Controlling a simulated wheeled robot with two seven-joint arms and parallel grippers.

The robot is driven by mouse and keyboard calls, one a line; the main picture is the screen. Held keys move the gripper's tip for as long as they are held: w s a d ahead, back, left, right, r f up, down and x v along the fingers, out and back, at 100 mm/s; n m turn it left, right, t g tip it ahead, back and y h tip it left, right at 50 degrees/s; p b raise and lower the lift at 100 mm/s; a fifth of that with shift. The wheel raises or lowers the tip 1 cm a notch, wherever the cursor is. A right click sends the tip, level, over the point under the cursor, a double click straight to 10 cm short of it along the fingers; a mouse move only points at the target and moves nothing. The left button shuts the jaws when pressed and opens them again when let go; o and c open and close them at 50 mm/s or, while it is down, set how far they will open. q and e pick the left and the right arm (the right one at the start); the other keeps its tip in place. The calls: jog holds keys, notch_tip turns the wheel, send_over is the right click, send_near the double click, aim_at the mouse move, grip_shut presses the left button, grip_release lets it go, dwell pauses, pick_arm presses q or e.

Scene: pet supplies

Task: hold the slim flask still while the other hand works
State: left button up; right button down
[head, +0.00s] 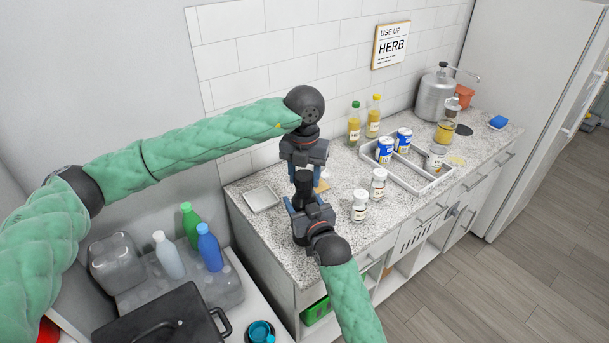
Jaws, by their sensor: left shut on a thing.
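The slim flask (303,188) is dark and upright over the near left part of the speckled counter, between my two grippers. My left gripper (304,170) comes down from above and is shut on its upper part. My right gripper (307,204) reaches in from below, its blue fingers close around or beside the flask's lower part. I cannot tell whether the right fingers touch the flask. The grippers hide much of the flask, including its base.
A square dish (262,199) lies left of the grippers. Two white-capped jars (360,206) (378,184) stand close on the right. The counter's front edge is near.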

aim_at(304, 175)
pick_arm(q)
jog(key=n, duration=0.7)
jog(key=shift+w, duration=0.1)
jog(key=n, duration=0.8)
jog(key=shift+r, duration=0.35)
jog(key=shift+r, duration=0.7)
jog(key=shift+r, duration=0.1)
jog(key=shift+r, duration=2)
pick_arm(e)
jog(key=shift+c, duration=1.4)
grip_release()
